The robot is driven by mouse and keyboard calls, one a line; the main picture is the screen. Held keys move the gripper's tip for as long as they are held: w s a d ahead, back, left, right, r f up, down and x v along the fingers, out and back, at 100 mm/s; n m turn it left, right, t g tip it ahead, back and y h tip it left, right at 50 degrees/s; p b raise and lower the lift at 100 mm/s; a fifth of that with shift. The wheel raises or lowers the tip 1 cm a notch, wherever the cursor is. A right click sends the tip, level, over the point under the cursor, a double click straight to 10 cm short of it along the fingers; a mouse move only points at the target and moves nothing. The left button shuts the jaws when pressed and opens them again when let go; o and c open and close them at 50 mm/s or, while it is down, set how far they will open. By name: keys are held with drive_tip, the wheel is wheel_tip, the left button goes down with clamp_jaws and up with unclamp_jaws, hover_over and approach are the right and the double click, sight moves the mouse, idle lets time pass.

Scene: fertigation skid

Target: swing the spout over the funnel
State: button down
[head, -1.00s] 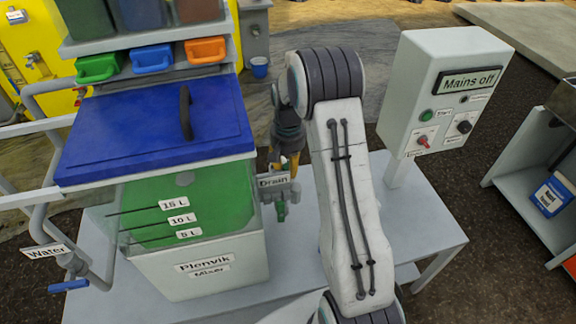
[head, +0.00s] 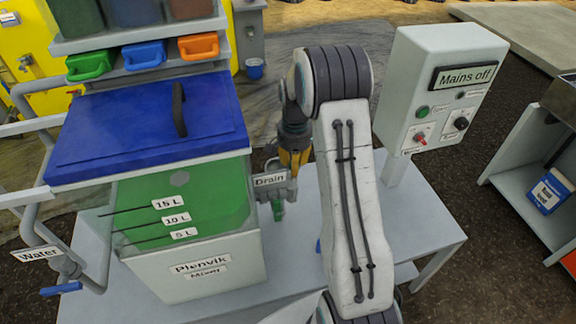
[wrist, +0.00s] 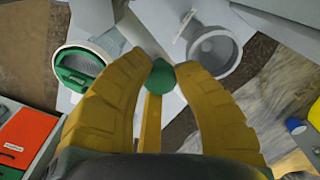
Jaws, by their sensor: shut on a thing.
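My gripper (head: 293,160) hangs to the right of the mixer tank, just behind the drain fitting, partly hidden by my arm. In the wrist view its yellow fingers (wrist: 161,72) are closed on a small green piece (wrist: 161,77), which looks like the spout's grip. The rest of the spout is mostly hidden. A grey, round, cone-shaped opening (wrist: 215,50) that looks like the funnel lies just beyond and right of the fingertips. A white round cup with a green mesh insert (wrist: 80,67) lies to the left. I cannot see the spout's outlet.
The mixer tank with blue lid (head: 150,125) stands at left. The drain fitting (head: 270,182) juts from its right side. A grey control box marked "Mains off" (head: 435,90) stands at right. The skid's grey top (head: 430,215) is clear near its right edge.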

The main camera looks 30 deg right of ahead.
drive_tip(key=s+d+m+b, duration=0.3)
drive_tip(key=s+m, duration=0.5)
drive_tip(key=m, duration=0.6)
drive_tip(key=shift+s+f+b, duration=0.15)
drive_tip(key=shift+f+b, duration=0.1)
drive_tip(key=shift+b, duration=0.5)
drive_tip(key=c, duration=0.9)
unclamp_jaws()
drive_tip(key=shift+d+r, duration=0.1)
drive_tip(key=shift+r, duration=0.05)
wheel_tip(320, 180, up, 12)
